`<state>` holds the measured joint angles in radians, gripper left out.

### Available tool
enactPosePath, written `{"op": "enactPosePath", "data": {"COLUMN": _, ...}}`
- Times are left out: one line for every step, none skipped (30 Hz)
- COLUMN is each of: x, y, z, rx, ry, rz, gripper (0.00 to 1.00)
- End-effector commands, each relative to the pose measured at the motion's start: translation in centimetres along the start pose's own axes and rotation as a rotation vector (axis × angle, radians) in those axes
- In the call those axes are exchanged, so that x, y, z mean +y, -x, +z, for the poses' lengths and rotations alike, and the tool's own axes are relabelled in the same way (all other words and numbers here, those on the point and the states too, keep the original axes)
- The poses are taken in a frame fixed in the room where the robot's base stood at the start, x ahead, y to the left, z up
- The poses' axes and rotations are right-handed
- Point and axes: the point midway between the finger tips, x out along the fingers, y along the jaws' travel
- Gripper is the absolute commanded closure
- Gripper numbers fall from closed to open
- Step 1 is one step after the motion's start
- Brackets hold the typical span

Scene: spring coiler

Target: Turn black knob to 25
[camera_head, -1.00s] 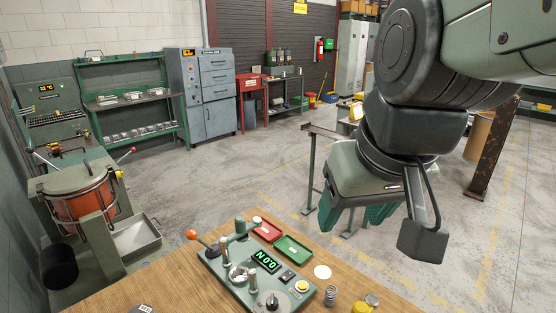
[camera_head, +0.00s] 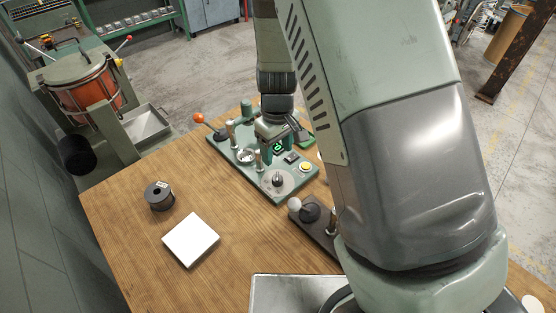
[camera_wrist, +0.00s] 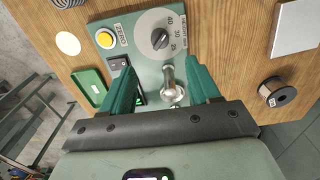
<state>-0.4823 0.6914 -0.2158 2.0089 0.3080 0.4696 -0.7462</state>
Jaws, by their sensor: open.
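The black knob (camera_head: 277,180) sits on a round pale dial at the near end of the green coiler panel (camera_head: 222,149). In the wrist view the knob (camera_wrist: 160,39) lies just beyond my fingertips, its dial marked 40, 30 and 25 on one side. Which mark its pointer meets is too small to tell. My gripper (camera_head: 278,153) points down over the panel, behind the knob in the head view. In the wrist view my gripper (camera_wrist: 162,64) is open and empty, its green fingers either side of a metal post (camera_wrist: 170,84). The green display (camera_head: 279,149) is partly hidden.
An orange-tipped lever (camera_head: 199,118) stands at the panel's left, a yellow button (camera_head: 305,167) at its right. A wire spool (camera_head: 159,196) and a white block (camera_head: 191,240) lie on the wooden table. A ball-topped device (camera_head: 311,210) stands close to the panel, partly hidden by my arm.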

Motion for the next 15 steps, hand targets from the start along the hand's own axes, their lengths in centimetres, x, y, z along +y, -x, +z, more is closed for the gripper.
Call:
{"op": "enactPosePath", "data": {"x": 0.0, "y": -0.5, "z": 0.0, "rx": -0.004, "ry": 0.003, "rz": 0.000, "gripper": 0.39}}
{"op": "enactPosePath", "data": {"x": 0.0, "y": -0.7, "z": 0.0, "rx": -0.004, "ry": 0.003, "rz": 0.000, "gripper": 0.39}}
{"op": "enactPosePath", "data": {"x": 0.0, "y": -1.2, "z": 0.1, "rx": -0.005, "ry": 0.003, "rz": -0.001, "gripper": 0.39}}
{"op": "enactPosePath", "data": {"x": 0.0, "y": -1.6, "z": 0.1, "rx": -0.006, "ry": 0.003, "rz": -0.002, "gripper": 0.39}}
{"op": "enactPosePath", "data": {"x": 0.0, "y": -2.0, "z": 0.1, "rx": -0.006, "ry": 0.002, "rz": -0.001, "gripper": 0.39}}
{"op": "enactPosePath", "data": {"x": 0.0, "y": -2.7, "z": 0.1, "rx": -0.007, "ry": 0.001, "rz": -0.002, "gripper": 0.39}}
{"op": "enactPosePath", "data": {"x": 0.0, "y": -3.3, "z": 0.2, "rx": -0.008, "ry": 0.001, "rz": -0.002, "gripper": 0.39}}
{"op": "enactPosePath", "data": {"x": 0.0, "y": -3.9, "z": 0.1, "rx": -0.007, "ry": 0.001, "rz": -0.002, "gripper": 0.39}}
{"op": "enactPosePath", "data": {"x": 0.0, "y": -4.7, "z": 0.2, "rx": -0.007, "ry": 0.001, "rz": -0.003, "gripper": 0.39}}
{"op": "enactPosePath", "data": {"x": 0.0, "y": -5.3, "z": 0.1, "rx": -0.007, "ry": 0.001, "rz": -0.002, "gripper": 0.39}}
{"op": "enactPosePath", "data": {"x": 0.0, "y": -5.9, "z": 0.2, "rx": -0.007, "ry": 0.000, "rz": -0.002, "gripper": 0.39}}
{"op": "enactPosePath", "data": {"x": 0.0, "y": -6.6, "z": 0.1, "rx": -0.006, "ry": 0.001, "rz": -0.002, "gripper": 0.39}}
{"op": "enactPosePath", "data": {"x": 0.0, "y": -7.2, "z": 0.1, "rx": -0.006, "ry": 0.001, "rz": -0.001, "gripper": 0.39}}
{"op": "enactPosePath", "data": {"x": 0.0, "y": -7.7, "z": 0.1, "rx": -0.006, "ry": 0.001, "rz": -0.002, "gripper": 0.39}}
{"op": "enactPosePath", "data": {"x": -0.1, "y": -8.3, "z": 0.2, "rx": -0.006, "ry": 0.000, "rz": -0.002, "gripper": 0.39}}
